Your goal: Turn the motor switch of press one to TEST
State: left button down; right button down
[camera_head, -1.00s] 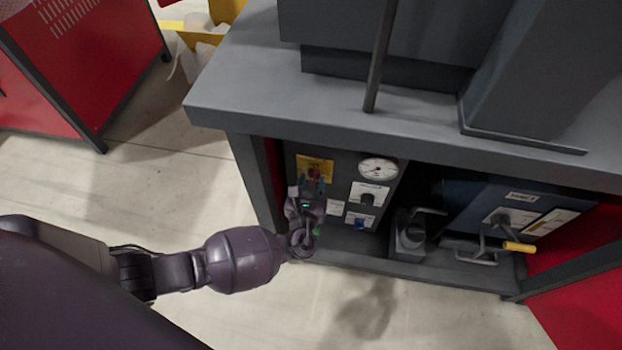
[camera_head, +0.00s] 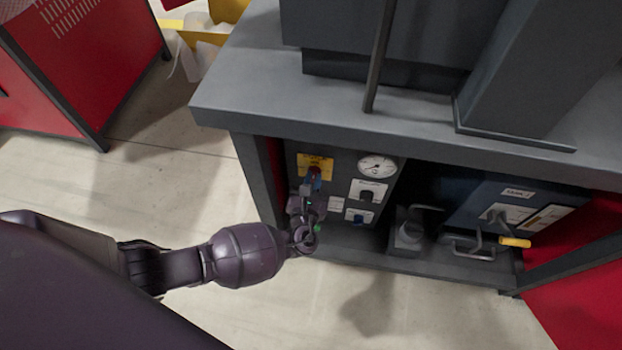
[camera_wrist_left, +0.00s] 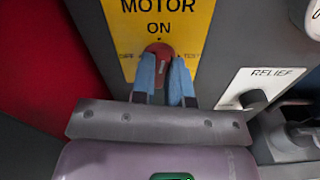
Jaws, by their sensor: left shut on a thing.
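The motor switch is a red knob (camera_wrist_left: 161,49) on a yellow plate (camera_wrist_left: 196,17) marked MOTOR, with ON above, OFF at the left and TEST at the right. In the wrist view the knob stands about upright, towards ON. My left gripper (camera_wrist_left: 163,72) is shut on the knob, with one blue finger on each side of it. The fingers hide the knob's lower part and some of the lettering. In the head view the yellow plate (camera_head: 318,160) shows above my left gripper (camera_head: 314,178). My right gripper is not in view.
Right of the switch are a round gauge (camera_head: 377,167), a RELIEF knob (camera_wrist_left: 255,99) and another small switch plate (camera_head: 359,216). The grey bench top (camera_head: 235,90) overhangs the panel. A yellow-handled crank (camera_head: 514,242) is at the right. Open floor lies left and in front.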

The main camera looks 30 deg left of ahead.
pick_arm(q)
jog(key=m, duration=0.1)
jog(key=m+p, duration=0.1)
jog(key=m, duration=0.1)
jog(key=m+p, duration=0.1)
jog(key=shift+w+d+r+m, duration=0.1)
jog(key=shift+w+r+m, duration=0.1)
jog(key=shift+r+m, duration=0.1)
jog(key=m+p, duration=0.2)
jog(key=m, duration=0.3)
jog(key=shift+f, duration=0.15)
jog(key=shift+f+m, duration=0.1)
jog(key=shift+m, duration=1)
jog(key=shift+m+p, duration=0.35)
jog(key=shift+m, duration=0.45)
jog(key=shift+s+f+m, duration=0.1)
jog(key=shift+f+m, duration=0.05)
jog(key=shift+m, duration=0.95)
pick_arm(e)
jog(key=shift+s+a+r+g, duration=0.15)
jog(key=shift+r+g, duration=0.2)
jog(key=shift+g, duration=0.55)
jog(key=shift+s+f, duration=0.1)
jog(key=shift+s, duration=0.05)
